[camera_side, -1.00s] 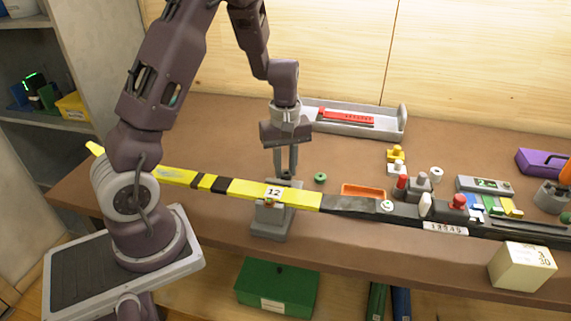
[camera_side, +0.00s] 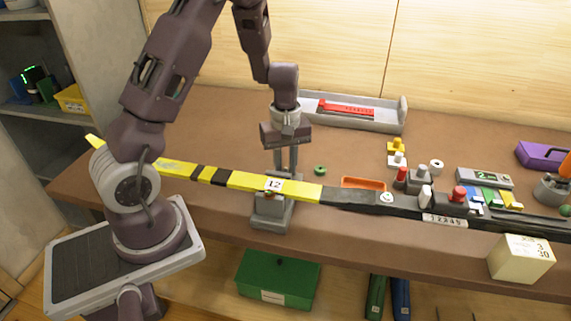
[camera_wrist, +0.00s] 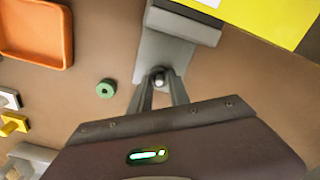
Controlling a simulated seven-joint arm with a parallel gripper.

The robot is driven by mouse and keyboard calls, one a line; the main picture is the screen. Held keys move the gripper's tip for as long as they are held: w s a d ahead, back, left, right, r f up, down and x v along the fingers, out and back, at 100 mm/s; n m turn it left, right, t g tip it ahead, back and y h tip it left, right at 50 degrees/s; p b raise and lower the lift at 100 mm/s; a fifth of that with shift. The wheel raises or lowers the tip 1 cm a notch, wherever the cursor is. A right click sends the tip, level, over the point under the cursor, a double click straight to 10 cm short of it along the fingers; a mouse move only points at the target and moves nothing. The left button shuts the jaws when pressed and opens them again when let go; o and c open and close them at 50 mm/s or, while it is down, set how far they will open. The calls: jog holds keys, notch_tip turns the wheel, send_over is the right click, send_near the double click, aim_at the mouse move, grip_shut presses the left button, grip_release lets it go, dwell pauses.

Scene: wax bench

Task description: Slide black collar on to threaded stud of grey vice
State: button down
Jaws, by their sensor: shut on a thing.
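The grey vice (camera_side: 270,222) stands on the bench near its front edge, partly behind a yellow bar in the side view. In the wrist view the vice (camera_wrist: 150,55) lies just beyond my fingertips. My gripper (camera_side: 285,170) points down over the back of the vice, and its fingers (camera_wrist: 161,88) are shut on a small dark piece that looks like the black collar (camera_wrist: 150,77). A bright round end, apparently the threaded stud (camera_wrist: 159,81), shows between the fingertips. The fingers hide much of the collar, so I cannot tell how far it sits around the stud.
The yellow and black bar (camera_side: 235,181) with a 12 label crosses in front of the vice. A green ring (camera_side: 320,170) and an orange tray (camera_side: 363,183) lie to its right. Several small blocks and a grey tray (camera_side: 390,120) stand farther off. Bare bench lies behind the vice.

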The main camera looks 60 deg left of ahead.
jog(key=shift+f, duration=0.15)
jog(key=c, duration=1.1)
grip_release()
jog(key=shift+c, duration=0.2)
notch_tip(320, 180, up, 7)
jog(key=shift+r, duration=0.1)
